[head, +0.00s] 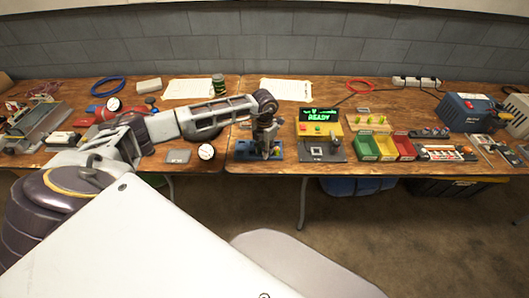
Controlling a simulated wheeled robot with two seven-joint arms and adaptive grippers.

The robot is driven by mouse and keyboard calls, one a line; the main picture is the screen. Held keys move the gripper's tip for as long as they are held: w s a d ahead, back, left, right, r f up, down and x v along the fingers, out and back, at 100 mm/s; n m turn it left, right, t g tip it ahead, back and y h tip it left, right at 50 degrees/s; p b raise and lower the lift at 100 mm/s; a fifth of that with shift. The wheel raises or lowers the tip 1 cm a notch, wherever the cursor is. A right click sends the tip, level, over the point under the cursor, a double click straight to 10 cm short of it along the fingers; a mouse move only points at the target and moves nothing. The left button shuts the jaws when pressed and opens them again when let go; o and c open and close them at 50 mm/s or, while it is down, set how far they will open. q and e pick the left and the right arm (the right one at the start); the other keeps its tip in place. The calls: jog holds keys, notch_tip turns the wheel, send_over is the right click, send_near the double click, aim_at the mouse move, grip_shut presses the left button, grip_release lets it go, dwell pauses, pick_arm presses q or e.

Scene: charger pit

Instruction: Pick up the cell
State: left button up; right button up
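My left arm reaches in from the left over the wooden table (215,155). My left gripper (266,153) points down over a low blue fixture (243,151) near the table's front edge. The gripper covers much of that fixture, and I cannot tell whether its fingers are open or shut, or whether they touch anything. I cannot clearly make out a cell; it may be hidden by the gripper. A wooden block (380,127) to the right holds small yellow-green pieces, too small to identify. My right gripper is not in view.
A yellow box (308,129) with a lit "READY" display stands behind a grey plate fixture (310,153). Green, yellow and red bins (385,148) are to its right. A blue machine (464,115) is at far right.

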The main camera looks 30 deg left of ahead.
pick_arm(q)
jog(key=shift+c, duration=0.3)
grip_shut()
jog(key=shift+r, duration=5.05)
jog(key=shift+w+a+r+p, duration=0.1)
jog(key=shift+r+p, duration=0.15)
jog(key=shift+r, duration=0.15)
jog(key=shift+w+a+r+p, duration=0.1)
jog(key=shift+r+p, duration=0.1)
jog(key=shift+r, duration=0.2)
